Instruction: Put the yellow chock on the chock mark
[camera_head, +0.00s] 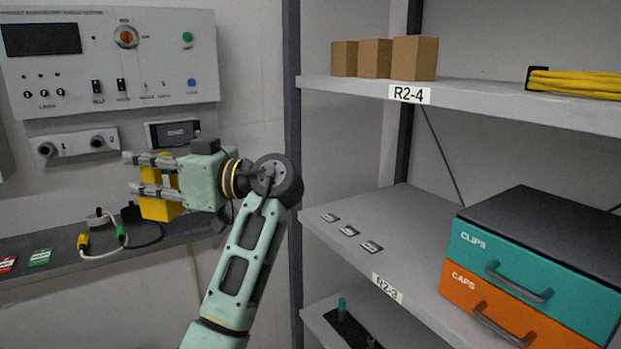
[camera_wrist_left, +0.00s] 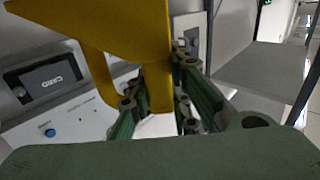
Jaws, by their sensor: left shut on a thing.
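The yellow chock (camera_head: 160,207) is held between the fingers of my left gripper (camera_head: 133,173), which is shut on it. The chock is in front of the wall panel and above the narrow dark ledge, and the fingers cover part of it. In the left wrist view the chock (camera_wrist_left: 110,25) fills the upper left, with its narrow part between the fingers of my left gripper (camera_wrist_left: 160,100). I cannot make out a chock mark in either view. My right gripper is not in view.
A control panel (camera_head: 110,85) hangs on the wall. The ledge (camera_head: 60,269) holds a red card (camera_head: 7,264), a green card (camera_head: 40,257) and a cable (camera_head: 102,254).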

